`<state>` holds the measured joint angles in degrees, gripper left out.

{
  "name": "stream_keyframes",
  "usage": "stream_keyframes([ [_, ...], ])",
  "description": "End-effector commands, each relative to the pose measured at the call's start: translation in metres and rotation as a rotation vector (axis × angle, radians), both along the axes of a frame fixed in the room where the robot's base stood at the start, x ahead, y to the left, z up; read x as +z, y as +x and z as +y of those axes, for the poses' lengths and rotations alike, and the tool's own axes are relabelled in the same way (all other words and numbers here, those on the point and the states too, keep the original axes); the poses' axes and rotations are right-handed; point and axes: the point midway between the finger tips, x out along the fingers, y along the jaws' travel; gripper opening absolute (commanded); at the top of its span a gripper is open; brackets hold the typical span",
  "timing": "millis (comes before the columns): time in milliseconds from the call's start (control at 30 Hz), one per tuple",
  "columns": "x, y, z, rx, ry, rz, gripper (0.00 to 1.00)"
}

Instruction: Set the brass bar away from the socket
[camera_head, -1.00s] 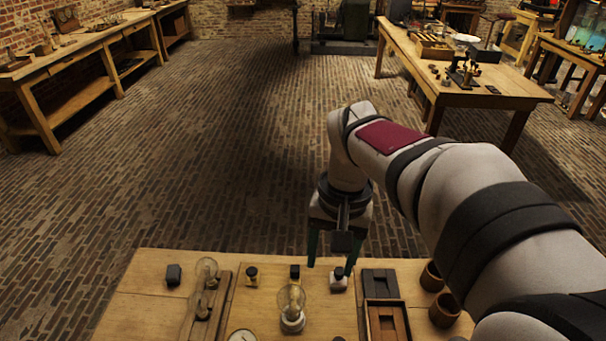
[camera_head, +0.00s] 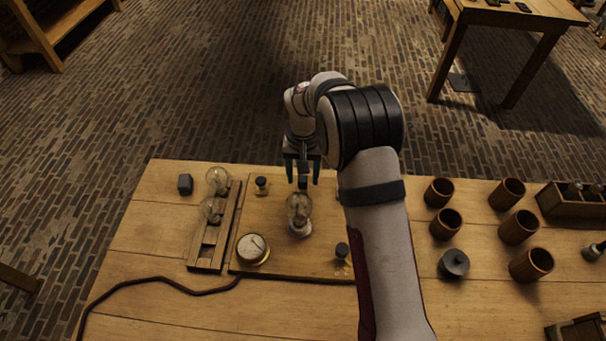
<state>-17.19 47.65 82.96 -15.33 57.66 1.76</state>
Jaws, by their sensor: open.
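My gripper (camera_head: 304,178) is open over the far edge of the wooden board, its two dark green fingers apart and pointing down. A dark block shows between the fingers; I cannot tell whether it is part of the gripper or a terminal on the board. Black-topped terminals stand at the board's far left (camera_head: 261,186) and front right (camera_head: 342,252).
A round dial (camera_head: 252,248) sits at the board's front left. A wooden rack (camera_head: 205,255) with two bulbs stands left of it, and a small black block (camera_head: 185,184) beyond. Several brown cups (camera_head: 518,227) stand on the right. My arm hides the table right of the board.

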Motion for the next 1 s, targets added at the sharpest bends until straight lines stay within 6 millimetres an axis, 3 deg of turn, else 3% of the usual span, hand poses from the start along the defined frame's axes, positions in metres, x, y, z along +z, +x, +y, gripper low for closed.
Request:
stream_keyframes([
  [333, -0.0057, -0.0002, -0.0002, 0.000, 0.000, 0.000, 0.58],
  [667, -0.0053, -0.0001, -0.0002, 0.000, 0.000, 0.000, 0.00],
  [1000, -0.0051, -0.0001, -0.0001, 0.000, 0.000, 0.000, 0.00],
])
